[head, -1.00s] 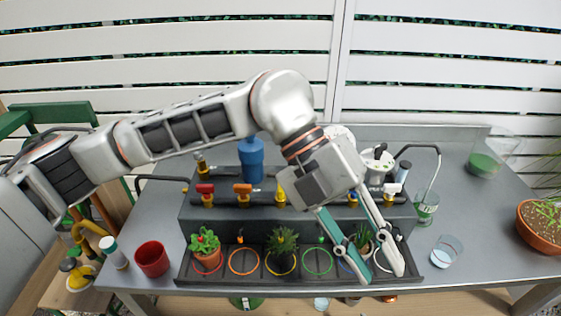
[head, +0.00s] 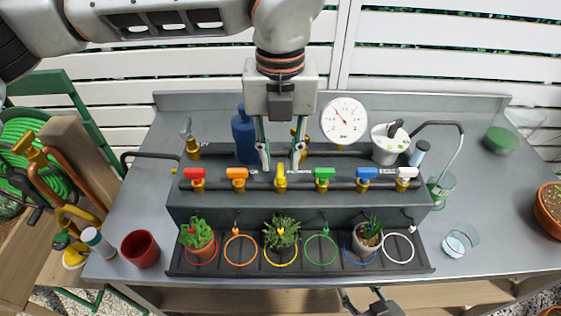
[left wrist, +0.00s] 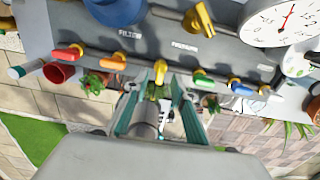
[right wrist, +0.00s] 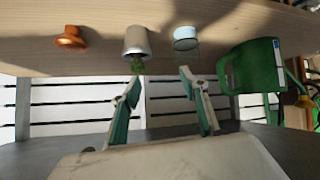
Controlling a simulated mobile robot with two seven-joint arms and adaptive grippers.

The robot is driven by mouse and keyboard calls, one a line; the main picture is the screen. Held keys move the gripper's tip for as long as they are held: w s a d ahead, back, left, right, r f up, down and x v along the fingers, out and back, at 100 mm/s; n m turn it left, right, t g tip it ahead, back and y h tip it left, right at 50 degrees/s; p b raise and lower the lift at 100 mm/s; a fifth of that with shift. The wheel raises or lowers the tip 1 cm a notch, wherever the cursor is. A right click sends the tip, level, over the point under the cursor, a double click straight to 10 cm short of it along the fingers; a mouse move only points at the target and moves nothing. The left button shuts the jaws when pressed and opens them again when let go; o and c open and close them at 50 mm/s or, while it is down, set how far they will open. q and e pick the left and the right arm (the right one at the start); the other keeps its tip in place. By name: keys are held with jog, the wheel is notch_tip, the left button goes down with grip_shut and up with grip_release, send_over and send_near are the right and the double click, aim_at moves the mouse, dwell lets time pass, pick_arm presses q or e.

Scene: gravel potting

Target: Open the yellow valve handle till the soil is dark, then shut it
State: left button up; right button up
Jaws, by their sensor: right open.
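The yellow valve handle (head: 281,178) sits mid-row on the dark pipe. It points along the view, while the other coloured handles lie sideways. My left gripper (head: 281,158) is open, its fingertips just behind and above the yellow handle, one to each side. In the left wrist view the yellow handle (left wrist: 160,70) shows between the spread fingers, with no clear contact. Below the valve, a spiky green plant (head: 282,232) stands at the yellow ring (head: 281,264); its leaves hide the soil, so its shade cannot be told. My right gripper (right wrist: 160,85) is open and empty, low under the bench.
Red (head: 194,174), orange (head: 237,174), green (head: 324,174), blue (head: 367,174) and white (head: 406,173) handles flank the yellow one closely. A blue bottle (head: 244,137) and a round gauge (head: 344,121) stand behind. A red cup (head: 141,249) is at front left.

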aim_at(281, 176)
pick_arm(q)
jog(key=shift+f, duration=1.3)
grip_shut()
